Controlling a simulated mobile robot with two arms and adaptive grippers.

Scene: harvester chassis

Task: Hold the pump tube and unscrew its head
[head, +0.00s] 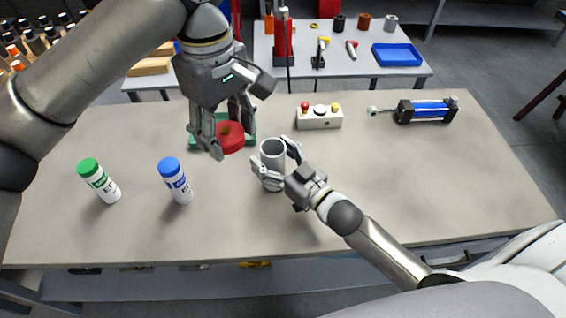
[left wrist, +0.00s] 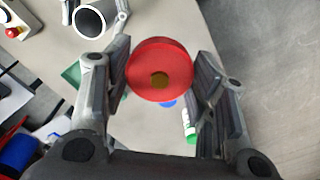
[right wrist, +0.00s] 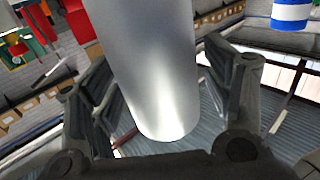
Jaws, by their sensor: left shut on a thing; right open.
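The pump tube (head: 272,149) is a grey, hollow cylinder standing upright on the table with its top end open. It also shows in the left wrist view (left wrist: 91,22) and, large, in the right wrist view (right wrist: 155,75). The red pump head (head: 231,138) is off the tube. My left gripper (head: 229,136) is shut on the head and holds it above a green tray, left of the tube; the left wrist view shows the head (left wrist: 160,68) between the fingers. My right gripper (head: 274,160) is open, with its fingers on either side of the tube.
The green tray (head: 203,145) lies partly hidden under the head. A green-capped bottle (head: 104,187) and a blue-capped bottle (head: 178,187) stand left. A button box (head: 319,119) and blue cylinder (head: 428,112) lie behind right. The table's right side (head: 450,180) is clear.

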